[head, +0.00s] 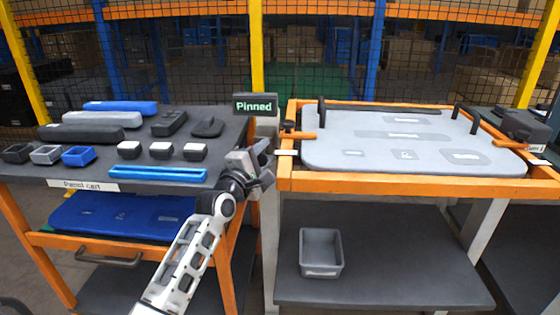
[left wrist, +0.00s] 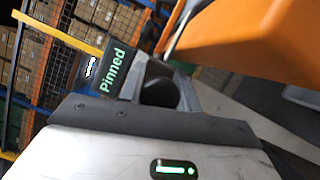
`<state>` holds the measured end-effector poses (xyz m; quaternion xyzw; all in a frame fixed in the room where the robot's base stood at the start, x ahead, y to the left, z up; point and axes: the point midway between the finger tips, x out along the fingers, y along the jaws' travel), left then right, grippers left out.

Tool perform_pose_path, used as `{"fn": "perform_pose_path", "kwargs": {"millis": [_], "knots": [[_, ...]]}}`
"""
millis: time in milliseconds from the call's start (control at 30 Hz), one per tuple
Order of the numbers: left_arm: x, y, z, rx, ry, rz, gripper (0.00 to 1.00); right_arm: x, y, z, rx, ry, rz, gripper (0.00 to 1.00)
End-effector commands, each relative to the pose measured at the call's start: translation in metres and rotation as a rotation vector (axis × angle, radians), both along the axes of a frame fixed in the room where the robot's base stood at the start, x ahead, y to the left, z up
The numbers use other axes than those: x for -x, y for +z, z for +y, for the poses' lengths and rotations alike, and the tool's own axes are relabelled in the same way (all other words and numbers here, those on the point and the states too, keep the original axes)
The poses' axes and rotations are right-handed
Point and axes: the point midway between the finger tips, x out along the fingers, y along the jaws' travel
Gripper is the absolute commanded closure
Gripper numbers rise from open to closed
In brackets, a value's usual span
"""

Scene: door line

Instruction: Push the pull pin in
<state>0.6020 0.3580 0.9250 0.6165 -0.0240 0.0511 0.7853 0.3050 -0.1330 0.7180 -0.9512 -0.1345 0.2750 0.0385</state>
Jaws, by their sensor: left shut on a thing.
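My left gripper (head: 264,158) is at the left side of the orange-framed fixture, below the sign. In the left wrist view its fingers (left wrist: 168,90) are shut on a dark rounded thing (left wrist: 160,93), which appears to be the pull pin's knob. The gripper hides the pin in the head view, so its depth cannot be seen. The black sign (head: 255,105) reads "Pinned" in green; it also shows in the left wrist view (left wrist: 114,72). My right gripper is not in view.
The orange fixture frame (head: 400,182) holds a grey panel (head: 345,140) with black handles. Orange levers (head: 300,136) sit at its sides. The panel cart (head: 135,183) at left carries blocks, small bins and a blue tray (head: 158,174). A grey bin (head: 320,252) stands on the lower shelf.

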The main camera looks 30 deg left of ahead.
Motion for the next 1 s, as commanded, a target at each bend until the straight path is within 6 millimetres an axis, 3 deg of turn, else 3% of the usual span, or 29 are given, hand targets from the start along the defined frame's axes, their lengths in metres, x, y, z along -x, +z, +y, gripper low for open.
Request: {"fn": "perform_pose_path", "kwargs": {"millis": [233, 267, 333, 733, 867, 1000], "knots": [[0.000, 0.001, 0.006, 0.002, 0.008, 0.000, 1.00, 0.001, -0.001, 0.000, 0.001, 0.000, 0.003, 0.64], [0.000, 0.001, 0.006, 0.002, 0.008, 0.000, 0.64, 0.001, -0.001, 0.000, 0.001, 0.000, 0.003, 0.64], [0.000, 0.001, 0.006, 0.002, 0.007, -0.001, 0.45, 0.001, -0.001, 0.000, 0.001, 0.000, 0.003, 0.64], [0.007, -0.001, 0.004, 0.002, 0.005, 0.001, 0.45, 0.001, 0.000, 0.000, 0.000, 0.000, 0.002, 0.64], [0.028, -0.003, 0.003, 0.001, 0.006, 0.002, 0.45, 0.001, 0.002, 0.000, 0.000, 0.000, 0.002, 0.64], [0.061, -0.007, 0.000, 0.003, 0.005, 0.003, 0.45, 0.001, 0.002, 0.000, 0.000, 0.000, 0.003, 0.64]]}}
